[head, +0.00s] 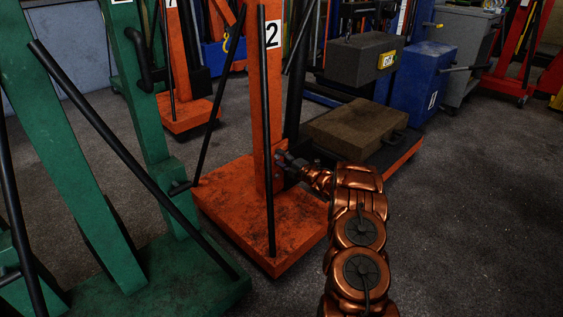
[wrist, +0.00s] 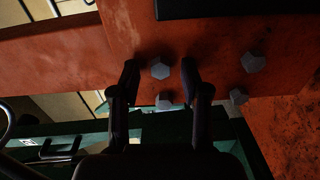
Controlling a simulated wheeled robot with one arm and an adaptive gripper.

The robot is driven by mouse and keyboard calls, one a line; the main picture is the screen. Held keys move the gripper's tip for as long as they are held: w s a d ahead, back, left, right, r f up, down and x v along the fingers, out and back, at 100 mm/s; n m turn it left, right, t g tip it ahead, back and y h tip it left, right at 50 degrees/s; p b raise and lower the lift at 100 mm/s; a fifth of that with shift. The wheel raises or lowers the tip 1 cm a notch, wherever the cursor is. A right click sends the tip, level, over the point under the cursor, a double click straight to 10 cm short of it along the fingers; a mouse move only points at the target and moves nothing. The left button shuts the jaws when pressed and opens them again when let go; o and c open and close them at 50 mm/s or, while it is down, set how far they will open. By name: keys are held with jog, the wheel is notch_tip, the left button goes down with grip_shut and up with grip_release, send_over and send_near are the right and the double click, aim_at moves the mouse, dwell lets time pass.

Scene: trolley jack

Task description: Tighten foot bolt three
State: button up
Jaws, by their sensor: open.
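Several grey hex bolts show on the orange plate (wrist: 120,30) in the wrist view: an upper left bolt (wrist: 160,68), a lower left bolt (wrist: 164,101), an upper right bolt (wrist: 254,62) and a lower right bolt (wrist: 238,96). No numbers show on them, so I cannot tell which is three. My gripper (wrist: 160,66) is open, its dark fingers on either side of the upper left bolt in the picture, with gaps to it. In the head view my gripper (head: 285,162) is at the foot of the orange post (head: 262,110) marked 2; the bolts are hidden there.
The orange base (head: 235,205) spreads under the post, with a thin black bar (head: 268,150) in front. A green frame (head: 150,270) stands close on the left. A brown box (head: 350,132) and blue cabinet (head: 415,80) are behind. Floor (head: 470,200) at right is clear.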

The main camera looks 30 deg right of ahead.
grip_shut()
dwell(0.4)
jog(key=shift+r+m+p, duration=0.15)
jog(key=shift+m+p, duration=0.15)
jog(key=shift+p, duration=0.45)
